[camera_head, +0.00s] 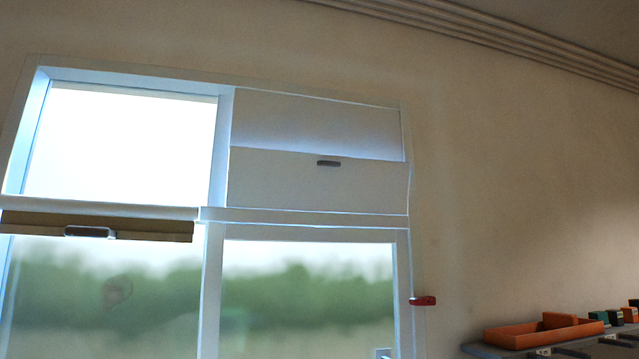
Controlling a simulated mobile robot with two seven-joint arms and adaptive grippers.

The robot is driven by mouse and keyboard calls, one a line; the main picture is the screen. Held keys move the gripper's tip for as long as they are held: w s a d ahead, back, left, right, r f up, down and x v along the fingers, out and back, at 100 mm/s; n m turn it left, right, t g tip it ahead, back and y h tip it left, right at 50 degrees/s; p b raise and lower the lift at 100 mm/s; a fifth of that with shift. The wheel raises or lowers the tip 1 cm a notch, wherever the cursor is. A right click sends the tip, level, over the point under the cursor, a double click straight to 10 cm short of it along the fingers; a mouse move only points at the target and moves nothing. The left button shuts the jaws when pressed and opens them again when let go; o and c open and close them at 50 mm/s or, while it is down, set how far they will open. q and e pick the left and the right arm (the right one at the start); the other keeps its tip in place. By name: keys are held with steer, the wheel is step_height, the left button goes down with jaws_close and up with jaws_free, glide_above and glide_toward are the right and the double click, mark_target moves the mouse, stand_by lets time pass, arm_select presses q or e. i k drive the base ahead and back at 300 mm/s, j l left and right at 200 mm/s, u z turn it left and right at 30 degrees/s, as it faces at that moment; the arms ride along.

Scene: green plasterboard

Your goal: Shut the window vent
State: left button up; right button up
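A white-framed window (212,225) fills the left half of the head view. In its upper right section a white vent panel (270,180) with a small grey handle (328,163) at its top edge leans out from the frame, and a pale area shows above it. The upper left section is a bright opening (130,145). Below that opening is a brown panel (25,224) with a grey handle (90,232). I cannot tell whether this is a second vent panel. Neither of my grippers is in view.
A small red thing (423,300) is beside the window's right edge. At lower right, a dark surface (485,349) carries an orange tray (515,335), several small coloured boxes (612,317) and some tools (560,353). The wall between is bare.

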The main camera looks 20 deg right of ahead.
mark_target(258, 178)
steer(key=i+j, duration=0.2)
steer(key=i, duration=0.25)
steer(key=i+j+z, duration=0.15)
steer(key=i, duration=0.3)
